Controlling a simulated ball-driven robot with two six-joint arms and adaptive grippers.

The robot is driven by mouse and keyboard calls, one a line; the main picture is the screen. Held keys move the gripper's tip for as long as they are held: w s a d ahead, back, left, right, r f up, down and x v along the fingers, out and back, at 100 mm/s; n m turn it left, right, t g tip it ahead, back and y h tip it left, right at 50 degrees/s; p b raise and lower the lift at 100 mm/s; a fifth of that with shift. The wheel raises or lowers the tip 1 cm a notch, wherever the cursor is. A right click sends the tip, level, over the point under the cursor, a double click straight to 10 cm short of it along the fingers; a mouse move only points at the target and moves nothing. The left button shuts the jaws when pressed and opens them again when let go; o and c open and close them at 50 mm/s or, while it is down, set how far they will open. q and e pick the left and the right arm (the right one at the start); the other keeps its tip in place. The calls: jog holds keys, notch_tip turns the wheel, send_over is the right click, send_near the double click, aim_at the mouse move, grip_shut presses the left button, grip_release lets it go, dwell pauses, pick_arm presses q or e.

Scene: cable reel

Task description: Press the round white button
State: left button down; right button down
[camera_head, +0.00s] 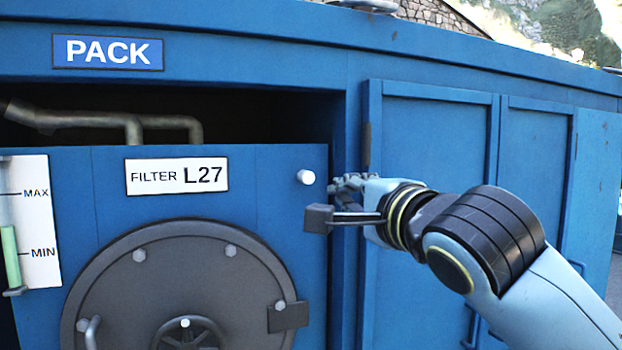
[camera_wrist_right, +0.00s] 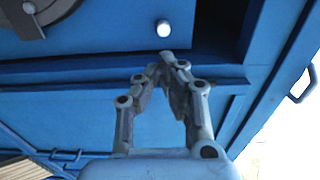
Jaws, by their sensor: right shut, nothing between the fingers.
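The round white button (camera_head: 306,177) sticks out from the upper right corner of the blue panel. It also shows in the right wrist view (camera_wrist_right: 163,28), just beyond my fingertips. My right gripper (camera_head: 338,184) comes in from the right, shut and empty. In the right wrist view its fingertips (camera_wrist_right: 168,58) meet at a point below the button, with a small gap between in the picture. I cannot tell the exact distance in depth. My left gripper is not in view.
Closed blue doors (camera_head: 432,150) stand on the right.

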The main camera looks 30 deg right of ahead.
jog(key=p, duration=0.3)
send_near(308, 182)
jog(key=x, duration=0.7)
jog(key=shift+w, duration=0.2)
jog(key=shift+b+x, duration=0.4)
jog(key=shift+x, duration=0.6)
jog(key=shift+r, duration=0.1)
